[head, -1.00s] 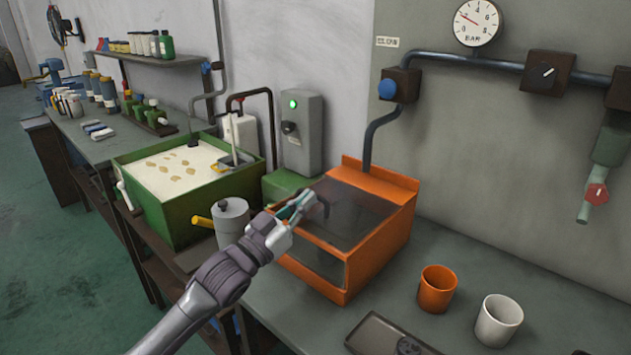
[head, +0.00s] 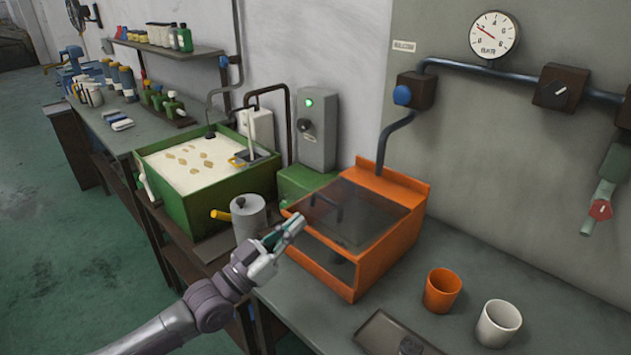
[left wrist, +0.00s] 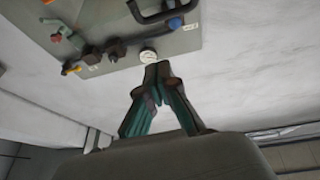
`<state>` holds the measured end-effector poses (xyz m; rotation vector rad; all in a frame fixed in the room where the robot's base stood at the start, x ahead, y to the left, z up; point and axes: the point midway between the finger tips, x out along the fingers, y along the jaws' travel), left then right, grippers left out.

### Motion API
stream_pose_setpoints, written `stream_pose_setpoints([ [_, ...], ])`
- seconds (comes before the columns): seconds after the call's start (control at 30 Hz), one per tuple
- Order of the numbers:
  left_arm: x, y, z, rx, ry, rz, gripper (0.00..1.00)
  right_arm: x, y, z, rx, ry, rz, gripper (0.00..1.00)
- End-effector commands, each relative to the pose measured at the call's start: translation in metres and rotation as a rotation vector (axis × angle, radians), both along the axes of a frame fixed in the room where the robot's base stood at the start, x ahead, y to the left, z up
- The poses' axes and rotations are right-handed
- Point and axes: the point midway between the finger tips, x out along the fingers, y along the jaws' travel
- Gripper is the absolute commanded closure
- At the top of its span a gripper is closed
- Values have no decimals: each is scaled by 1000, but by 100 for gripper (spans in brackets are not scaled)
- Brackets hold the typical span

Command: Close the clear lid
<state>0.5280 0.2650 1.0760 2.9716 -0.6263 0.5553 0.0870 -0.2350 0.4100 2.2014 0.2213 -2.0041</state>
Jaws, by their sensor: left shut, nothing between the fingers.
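The clear lid (head: 350,213) is a smoky see-through panel on the sloping top of an orange box (head: 390,246). It appears to lie flat within the orange frame, with no clear gap that I can see. A dark shape shows through it. My left gripper (head: 294,226) is at the box's front left corner, fingers shut and empty. I cannot tell whether it touches the box. In the left wrist view the fingertips (left wrist: 157,72) meet, with the wall panel behind them and no lid in sight. My right gripper is not in view.
A grey metal can (head: 248,217) stands close left of my left gripper. A green tank (head: 213,195) is beyond it. An orange cup (head: 442,290), a white cup (head: 498,323) and a dark tray (head: 395,335) stand on the bench right of the box.

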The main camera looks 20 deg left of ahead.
Motion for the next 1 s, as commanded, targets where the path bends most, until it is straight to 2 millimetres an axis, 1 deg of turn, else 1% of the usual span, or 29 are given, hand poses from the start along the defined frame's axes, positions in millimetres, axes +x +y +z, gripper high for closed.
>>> stream_pose_setpoints([
  [0.03, 2, 4, 16, -1, -2, 14, 100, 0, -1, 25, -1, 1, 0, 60],
  [0.1, 4, 10, 16, -6, -7, 37, 100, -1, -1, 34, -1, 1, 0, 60],
  [0.23, 8, 16, 13, -8, -14, 65, 100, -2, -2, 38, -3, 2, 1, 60],
  [0.37, 20, 12, 18, -11, -17, 68, 100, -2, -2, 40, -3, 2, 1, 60],
  [0.47, 36, 6, 26, -12, -18, 67, 100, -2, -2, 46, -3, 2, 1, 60],
  [0.7, 82, -11, 46, -11, -18, 66, 100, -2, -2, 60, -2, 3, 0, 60],
  [0.77, 92, -15, 50, -11, -18, 66, 100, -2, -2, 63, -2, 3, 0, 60],
  [0.8, 96, -16, 48, -8, -14, 66, 100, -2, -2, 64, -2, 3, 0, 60],
  [0.83, 95, -16, 37, -5, -8, 66, 100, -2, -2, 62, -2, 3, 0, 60],
  [0.9, 95, -15, 26, -6, -11, 66, 100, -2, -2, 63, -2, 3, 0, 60],
  [1.0, 95, -16, 16, -7, -13, 65, 100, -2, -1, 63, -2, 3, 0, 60],
])
